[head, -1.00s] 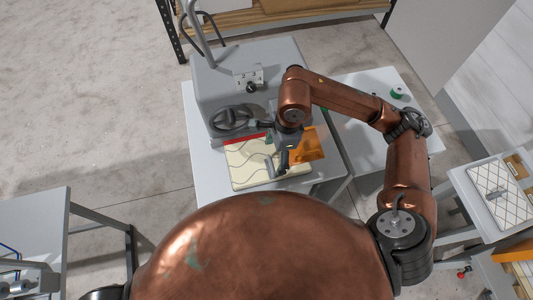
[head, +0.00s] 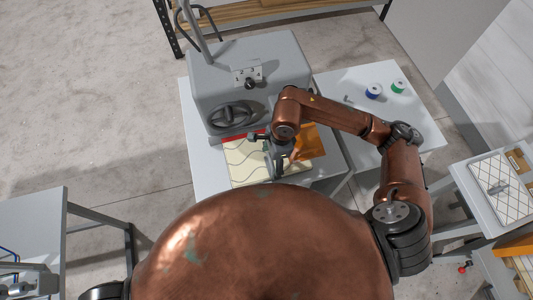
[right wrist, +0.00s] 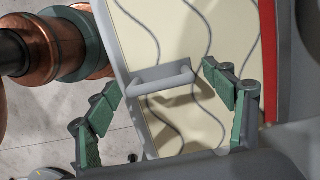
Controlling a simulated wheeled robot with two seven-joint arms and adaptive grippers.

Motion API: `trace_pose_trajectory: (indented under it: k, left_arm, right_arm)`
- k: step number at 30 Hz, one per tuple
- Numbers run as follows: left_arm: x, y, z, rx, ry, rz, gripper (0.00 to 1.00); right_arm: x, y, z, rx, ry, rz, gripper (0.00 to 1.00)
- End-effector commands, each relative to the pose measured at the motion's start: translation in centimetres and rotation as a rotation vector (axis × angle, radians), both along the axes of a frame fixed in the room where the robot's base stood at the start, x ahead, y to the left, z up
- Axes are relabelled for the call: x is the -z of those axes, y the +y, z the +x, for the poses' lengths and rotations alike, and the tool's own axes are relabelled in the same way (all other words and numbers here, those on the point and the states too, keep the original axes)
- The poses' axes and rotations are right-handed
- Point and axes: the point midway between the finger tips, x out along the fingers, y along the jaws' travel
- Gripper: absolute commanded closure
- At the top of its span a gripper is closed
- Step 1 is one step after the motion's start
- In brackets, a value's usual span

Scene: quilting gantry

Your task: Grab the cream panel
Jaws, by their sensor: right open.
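The cream panel (head: 245,165) lies flat at the front of the grey machine, with dark wavy lines on it and a red strip along its far edge. In the right wrist view the panel (right wrist: 190,50) fills the middle, and a grey bar handle (right wrist: 160,79) stands on it. My right gripper (head: 277,166) is over the panel's right part. In the right wrist view its green-padded fingers (right wrist: 162,80) are spread to either side of the handle, with a gap at each end. It holds nothing. My left gripper is not in view.
The grey machine (head: 245,70) with a dark handwheel (head: 231,115) stands just behind the panel. An orange plate (head: 306,142) is beside my gripper. A blue spool (head: 374,91) and a green spool (head: 397,87) stand on the right-hand table. A patterned board (head: 497,185) lies farther right.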

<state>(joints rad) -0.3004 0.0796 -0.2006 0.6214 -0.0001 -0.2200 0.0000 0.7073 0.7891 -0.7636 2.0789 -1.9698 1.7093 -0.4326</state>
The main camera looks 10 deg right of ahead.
Motion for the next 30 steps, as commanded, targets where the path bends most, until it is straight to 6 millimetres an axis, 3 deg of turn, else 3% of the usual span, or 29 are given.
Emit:
trace_pose_trajectory:
  k: [7,30]
  left_arm:
    - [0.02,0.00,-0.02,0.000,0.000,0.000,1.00]
    - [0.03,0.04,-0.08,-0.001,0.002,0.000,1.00]
  right_arm:
    - [0.13,0.06,0.05,-0.003,-0.001,0.000,0.26]
    - [0.08,0.06,0.06,-0.003,-0.001,0.000,0.79]
